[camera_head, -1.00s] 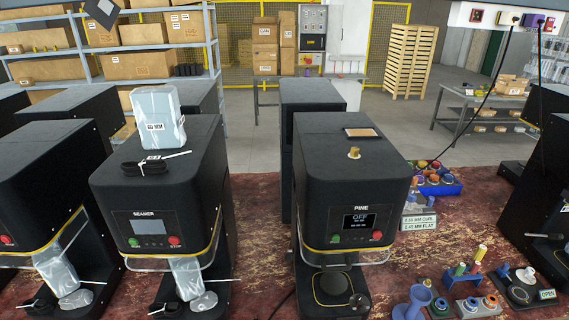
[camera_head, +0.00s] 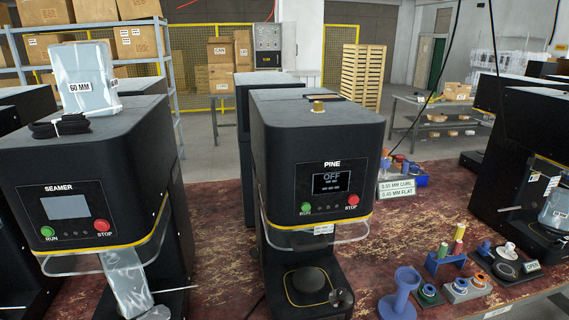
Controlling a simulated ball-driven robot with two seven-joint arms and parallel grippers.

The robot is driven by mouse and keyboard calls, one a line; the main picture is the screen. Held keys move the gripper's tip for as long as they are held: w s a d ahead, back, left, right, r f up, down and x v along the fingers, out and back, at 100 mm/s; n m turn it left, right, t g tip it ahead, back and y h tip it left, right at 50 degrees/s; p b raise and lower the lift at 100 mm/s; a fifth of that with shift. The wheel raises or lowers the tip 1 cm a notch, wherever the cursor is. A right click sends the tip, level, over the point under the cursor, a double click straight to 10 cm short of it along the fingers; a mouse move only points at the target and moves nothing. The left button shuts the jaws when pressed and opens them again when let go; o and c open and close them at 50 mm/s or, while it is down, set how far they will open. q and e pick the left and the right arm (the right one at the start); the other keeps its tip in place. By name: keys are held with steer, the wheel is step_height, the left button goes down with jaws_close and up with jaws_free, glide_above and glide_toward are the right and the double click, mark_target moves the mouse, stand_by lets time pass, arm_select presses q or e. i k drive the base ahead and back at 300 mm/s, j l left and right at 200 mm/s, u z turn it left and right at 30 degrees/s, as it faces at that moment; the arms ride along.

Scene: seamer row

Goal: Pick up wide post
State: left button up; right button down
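A blue spool-shaped piece (camera_head: 400,295) with a flared top stands upright on the red worn bench, right of the PINE machine. A small blue rack (camera_head: 445,263) behind it to the right holds short upright pieces with red, yellow and green parts. I cannot tell for certain which of these is the wide post. Neither of my grippers is in view.
The black PINE machine (camera_head: 318,140), its display reading OFF, stands mid-bench, with the SEAMER machine (camera_head: 85,165) to its left. Grey blocks with coloured rings (camera_head: 465,290) sit near the rack. Bare bench (camera_head: 430,220) lies behind these.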

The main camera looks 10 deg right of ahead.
mark_target(390, 307)
steer(key=z, duration=1.25)
steer(key=i+l, duration=0.15)
steer(key=l, duration=0.2)
steer(key=j+u, duration=0.05)
